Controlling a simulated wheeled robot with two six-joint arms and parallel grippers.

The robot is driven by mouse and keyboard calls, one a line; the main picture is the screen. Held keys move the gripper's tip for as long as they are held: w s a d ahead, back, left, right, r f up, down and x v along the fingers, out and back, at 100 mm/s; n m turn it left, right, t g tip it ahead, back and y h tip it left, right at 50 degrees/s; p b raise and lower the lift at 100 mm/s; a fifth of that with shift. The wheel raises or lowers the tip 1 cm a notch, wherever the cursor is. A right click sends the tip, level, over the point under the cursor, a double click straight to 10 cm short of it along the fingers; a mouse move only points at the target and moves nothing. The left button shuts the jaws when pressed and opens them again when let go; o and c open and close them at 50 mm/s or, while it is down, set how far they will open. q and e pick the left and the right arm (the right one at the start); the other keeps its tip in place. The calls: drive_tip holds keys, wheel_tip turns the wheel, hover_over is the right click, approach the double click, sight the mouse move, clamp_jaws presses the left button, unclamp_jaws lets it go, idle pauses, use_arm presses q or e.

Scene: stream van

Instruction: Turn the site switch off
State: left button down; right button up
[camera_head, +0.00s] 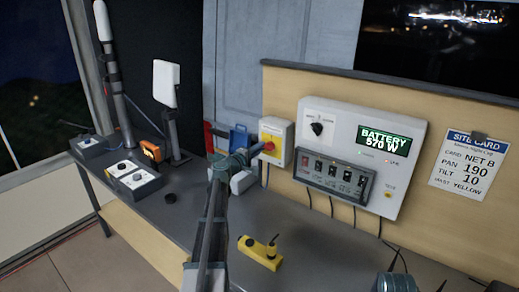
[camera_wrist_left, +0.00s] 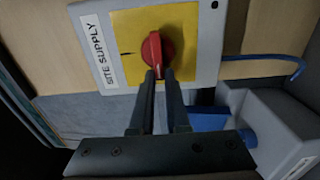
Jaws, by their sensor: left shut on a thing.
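The site switch (camera_head: 277,134) is a light grey box with a yellow plate and a red rotary knob (camera_head: 268,146), mounted on the wooden panel's left end. In the left wrist view the box (camera_wrist_left: 210,60) carries the label SITE SUPPLY, and the red knob (camera_wrist_left: 152,48) shows between and beyond my fingertips. My left gripper (camera_wrist_left: 159,73) is shut on the red knob. In the head view my left arm reaches up from the bottom to the switch, its gripper (camera_head: 257,150) at the knob. The yellow plate has a small black mark left of the knob.
A grey control panel (camera_head: 345,130) reads BATTERY 570 W. A site card (camera_head: 467,165) hangs at right. A yellow device (camera_head: 260,251) lies on the desk (camera_head: 310,250). A blue-grey object (camera_wrist_left: 270,125) sits close beside my left gripper. Several small boxes stand at left.

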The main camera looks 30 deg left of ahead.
use_arm(q)
drive_tip(key=shift+d+f, duration=0.1)
drive_tip(key=shift+d, duration=0.25)
drive_tip(key=c, duration=0.8)
unclamp_jaws()
drive_tip(key=shift+w, duration=0.1)
drive_tip(key=shift+a, duration=0.1)
drive_tip(key=s+a, duration=0.1)
drive_tip(key=s, duration=1.3)
drive_tip(key=shift+w, duration=0.1)
